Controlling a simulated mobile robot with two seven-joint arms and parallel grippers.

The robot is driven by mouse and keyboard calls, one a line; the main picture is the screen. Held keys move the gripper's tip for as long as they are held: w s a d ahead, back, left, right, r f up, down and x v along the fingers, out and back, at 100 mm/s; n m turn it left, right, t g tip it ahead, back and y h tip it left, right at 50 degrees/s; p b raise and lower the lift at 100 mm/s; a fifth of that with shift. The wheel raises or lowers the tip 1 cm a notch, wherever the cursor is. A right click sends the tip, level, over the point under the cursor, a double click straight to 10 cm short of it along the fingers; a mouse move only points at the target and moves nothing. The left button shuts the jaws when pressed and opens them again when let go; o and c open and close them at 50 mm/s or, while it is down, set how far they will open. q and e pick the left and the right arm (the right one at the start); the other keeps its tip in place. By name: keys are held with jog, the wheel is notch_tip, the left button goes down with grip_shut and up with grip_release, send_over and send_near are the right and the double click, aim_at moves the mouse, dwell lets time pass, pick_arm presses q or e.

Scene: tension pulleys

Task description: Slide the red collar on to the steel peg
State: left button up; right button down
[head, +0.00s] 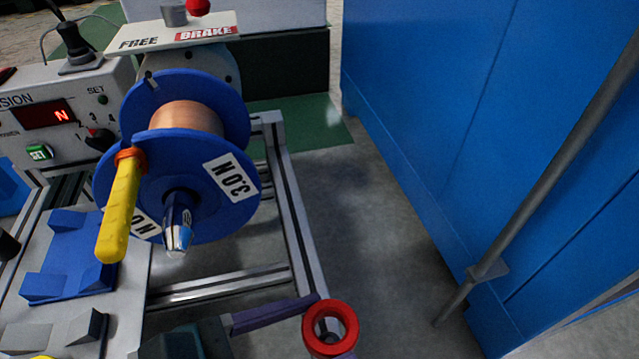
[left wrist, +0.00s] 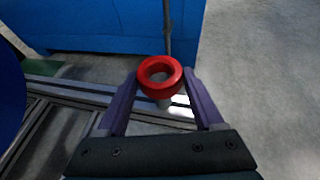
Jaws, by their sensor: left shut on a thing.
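The red collar (head: 330,327) is a thick ring held at the bottom of the head view, right of the spool and nearer to me. My left gripper (head: 329,332), with purple fingers, is shut on the collar. In the left wrist view the collar (left wrist: 160,76) sits between the fingertips (left wrist: 162,82), with its opening showing. The steel peg (head: 178,226) sticks out of the centre of the blue spool (head: 232,205) toward me and has a shiny rounded tip. The collar is well apart from the peg. My right gripper is not in view.
A yellow handle (head: 119,208) sticks out from the spool face, left of the peg. A control box (head: 60,100) and a blue fixture (head: 68,255) stand at left. A metal frame (head: 290,205) runs beside the spool. A blue cabinet (head: 450,100) with a grey bar (head: 560,165) stands right.

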pick_arm(q)
jog(key=shift+f, duration=0.15)
dwell(0.5)
jog(key=shift+f+b, duration=1.15)
jog(key=shift+f, duration=0.25)
dwell(0.4)
jog(key=shift+f+b, duration=1.1)
jog(key=shift+f, duration=0.25)
jog(key=shift+f, duration=0.1)
jog(key=o, duration=1.4)
jog(key=shift+s, duration=0.1)
